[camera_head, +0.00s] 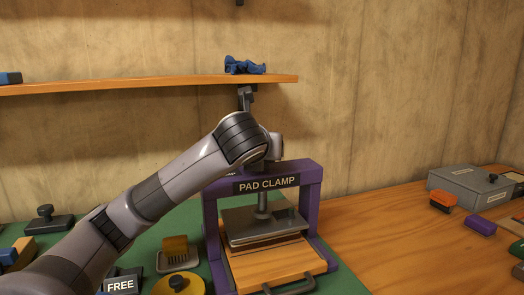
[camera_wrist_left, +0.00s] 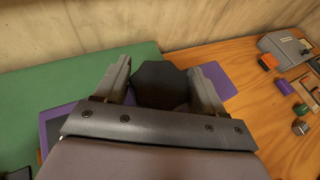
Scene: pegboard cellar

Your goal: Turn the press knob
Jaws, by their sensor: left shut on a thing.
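The press, a purple frame (camera_head: 310,185) labelled "PAD CLAMP", stands on the green mat. A grey plate (camera_head: 262,226) hangs on its central screw above a wooden bed with a dark front handle. The dark, many-sided press knob (camera_wrist_left: 160,88) is on top of the press in the left wrist view. My left gripper (camera_wrist_left: 160,76) is shut on it, one finger on each side. In the head view my left arm reaches over the press and hides the knob and most of the gripper. My right gripper is in neither view.
A shelf (camera_head: 150,83) with a blue object (camera_head: 244,66) runs above my arm. A "FREE" block (camera_head: 121,286), a yellow disc (camera_head: 180,284) and a brush (camera_head: 177,252) lie left of the press. A grey box (camera_head: 470,188) stands far right.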

